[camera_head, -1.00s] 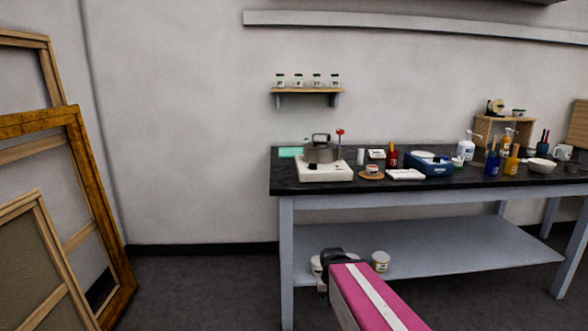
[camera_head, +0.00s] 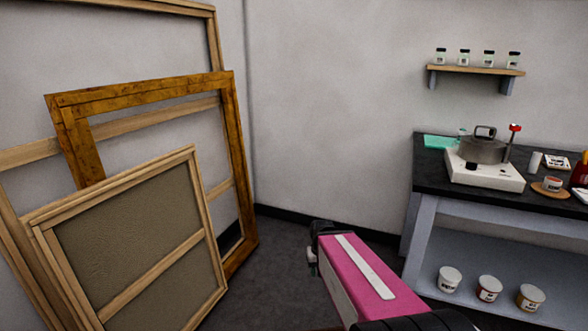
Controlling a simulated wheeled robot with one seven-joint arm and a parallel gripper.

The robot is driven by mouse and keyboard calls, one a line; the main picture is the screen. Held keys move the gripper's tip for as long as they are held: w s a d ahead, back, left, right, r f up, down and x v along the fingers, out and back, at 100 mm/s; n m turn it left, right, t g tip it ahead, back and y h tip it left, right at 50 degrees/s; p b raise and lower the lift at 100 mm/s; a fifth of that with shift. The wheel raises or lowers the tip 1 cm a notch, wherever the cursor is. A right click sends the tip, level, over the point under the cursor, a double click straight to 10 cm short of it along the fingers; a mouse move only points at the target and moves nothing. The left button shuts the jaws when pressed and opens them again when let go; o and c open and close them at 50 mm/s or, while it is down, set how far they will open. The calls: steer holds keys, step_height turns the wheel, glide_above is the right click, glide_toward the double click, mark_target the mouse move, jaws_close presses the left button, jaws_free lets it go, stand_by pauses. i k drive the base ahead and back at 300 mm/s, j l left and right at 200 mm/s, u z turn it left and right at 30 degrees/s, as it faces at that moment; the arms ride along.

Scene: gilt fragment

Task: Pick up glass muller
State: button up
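I cannot clearly pick out a glass muller. A small pale clear object (camera_head: 462,133) shows behind the hotplate at the workbench's far left corner; it is too small and partly hidden to tell what it is. Beside it lies a flat green sheet (camera_head: 438,142). My gripper (camera_head: 314,262) is the dark end of my pink arm, low in the middle of the view. It is well left of the workbench (camera_head: 428,186) and apart from it. Its fingers are too small and turned away to show whether they are open or shut.
A hotplate (camera_head: 485,170) with a metal pot (camera_head: 483,150) stands on the bench. Several jars line a wall shelf (camera_head: 475,70). White tubs, including one (camera_head: 450,280), sit on the lower shelf. Wooden frames (camera_head: 165,92) lean at left. Floor between frames and bench is clear.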

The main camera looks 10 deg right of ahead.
mark_target(462, 131)
steer(key=i+j+u, duration=0.25)
steer(key=i, duration=0.15)
steer(key=i+u, duration=0.2)
steer(key=i, duration=0.15)
steer(key=i+z, duration=0.45)
steer(key=i, duration=0.15)
steer(key=i+j+z, duration=0.25)
steer(key=i+z, duration=0.15)
steer(key=i, duration=0.15)
steer(key=i+z, duration=0.25)
steer(key=z, duration=0.25)
steer(key=i+z, duration=0.3)
steer(key=z, duration=0.15)
steer(key=i+j+z, duration=0.15)
steer(key=z, duration=0.35)
steer(key=i+j+z, duration=0.3)
steer(key=z, duration=0.2)
